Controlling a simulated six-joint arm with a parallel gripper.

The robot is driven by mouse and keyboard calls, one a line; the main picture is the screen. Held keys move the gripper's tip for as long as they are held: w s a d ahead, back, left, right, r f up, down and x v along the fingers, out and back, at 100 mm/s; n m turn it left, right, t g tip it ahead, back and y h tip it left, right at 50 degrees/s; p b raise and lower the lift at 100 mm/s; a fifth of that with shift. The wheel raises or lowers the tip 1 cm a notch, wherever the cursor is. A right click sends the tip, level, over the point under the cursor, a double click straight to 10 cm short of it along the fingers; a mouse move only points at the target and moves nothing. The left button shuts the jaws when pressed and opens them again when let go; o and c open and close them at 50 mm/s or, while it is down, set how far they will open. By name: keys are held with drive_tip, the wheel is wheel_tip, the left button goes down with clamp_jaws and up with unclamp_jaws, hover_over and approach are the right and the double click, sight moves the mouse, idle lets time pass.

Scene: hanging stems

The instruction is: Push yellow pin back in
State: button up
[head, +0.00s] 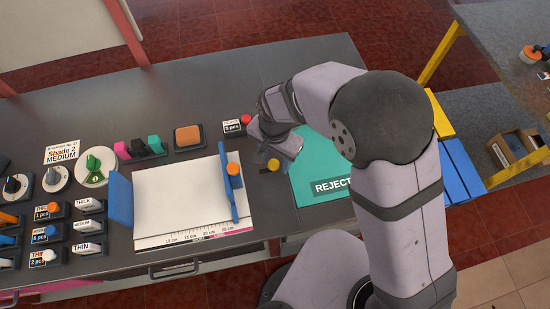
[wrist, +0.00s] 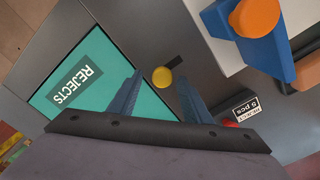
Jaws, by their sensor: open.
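The yellow pin (head: 273,165) shows as a round yellow head at the left edge of the teal reject area, in front of my gripper. In the wrist view the yellow pin (wrist: 162,77) lies between and slightly beyond my fingertips, with a short dark piece beside it. My gripper (head: 268,156) is open, and its two blue-grey fingers stand apart on either side of the pin in the wrist view (wrist: 160,88). I see no clear contact. How far the pin sticks out cannot be told.
The teal REJECTS mat (head: 320,185) lies right of the pin. A white board (head: 180,200) with a blue slide and orange knob (head: 233,169) stands to the left. A red button (head: 246,119) with a "5 pcs" label is close behind my gripper. Dark table shows between.

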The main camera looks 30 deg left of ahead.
sight(275, 162)
drive_tip(key=shift+r+b, duration=0.9)
drive_tip(key=shift+r, duration=2.65)
drive_tip(key=n, duration=0.4)
drive_tip(key=shift+w+a+f, duration=0.15)
drive_tip(key=shift+w+a, duration=0.05)
drive_tip(key=s+d+f+n, duration=0.1)
drive_tip(key=d+n, duration=0.1)
drive_tip(key=s+d+f+n, duration=0.1)
drive_tip(key=d, duration=0.1)
drive_tip(key=s+d+f+n+h, duration=0.1)
drive_tip(key=s+d+f+n, duration=0.1)
drive_tip(key=d, duration=0.1)
drive_tip(key=shift+n+g, duration=0.3)
drive_tip(key=shift+n, duration=0.4)
drive_tip(key=d, duration=0.5)
drive_tip(key=shift+s, duration=0.2)
drive_tip(key=w+d+r+m, duration=0.1)
drive_tip(key=d+m, duration=0.2)
drive_tip(key=d, duration=0.5)
drive_tip(key=w+d+r+m, duration=0.2)
drive_tip(key=d+m, duration=0.2)
drive_tip(key=d, duration=0.4)
drive_tip(key=w+d+r+m+y, duration=0.1)
drive_tip(key=w+d+r+m, duration=0.1)
drive_tip(key=d, duration=0.6)
drive_tip(key=shift+m, duration=0.7)
drive_tip(key=shift+w+a, duration=0.1)
